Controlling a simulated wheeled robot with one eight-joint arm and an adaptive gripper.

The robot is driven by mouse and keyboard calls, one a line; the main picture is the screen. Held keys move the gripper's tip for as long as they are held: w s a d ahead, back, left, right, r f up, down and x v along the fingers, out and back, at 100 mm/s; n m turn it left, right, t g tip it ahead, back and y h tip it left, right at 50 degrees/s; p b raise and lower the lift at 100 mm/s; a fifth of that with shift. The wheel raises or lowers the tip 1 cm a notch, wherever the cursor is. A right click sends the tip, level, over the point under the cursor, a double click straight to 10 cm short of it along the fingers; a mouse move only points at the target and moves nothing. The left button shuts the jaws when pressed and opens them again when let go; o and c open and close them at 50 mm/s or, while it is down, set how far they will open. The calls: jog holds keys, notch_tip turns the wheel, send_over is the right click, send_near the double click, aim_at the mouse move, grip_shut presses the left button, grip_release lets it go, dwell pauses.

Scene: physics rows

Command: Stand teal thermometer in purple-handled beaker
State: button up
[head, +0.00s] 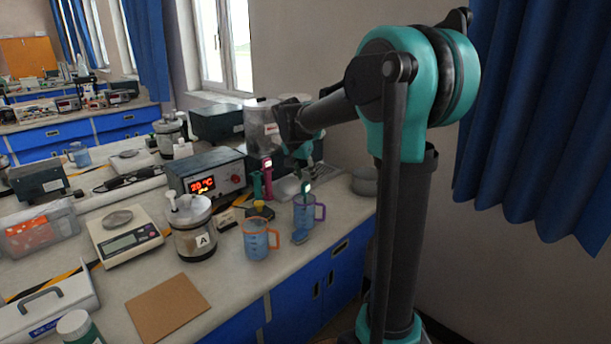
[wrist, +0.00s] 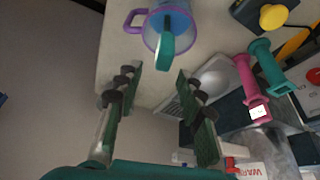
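The purple-handled beaker (head: 304,214) stands upright near the bench's right front edge, with blue inside. It also shows at the top of the wrist view (wrist: 154,30). A teal thermometer (head: 306,188) stands in it, its head above the rim; in the wrist view its head (wrist: 165,52) overlaps the rim, and its lower end is hidden. My gripper (head: 303,165) is above the beaker. In the wrist view its fingers (wrist: 158,86) are spread apart with nothing between them, and the thermometer's head is beyond the fingertips, apart from them.
A pink-handled tool (wrist: 251,85) and another teal-handled one (wrist: 267,62) stand beside the beaker. An orange-handled beaker (head: 256,240) is to its left. A red-display box (head: 207,181) and a jar marked A (head: 193,228) stand further left. A brown board (head: 166,307) lies in front.

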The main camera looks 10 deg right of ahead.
jog(key=v, duration=1.2)
dwell(0.6)
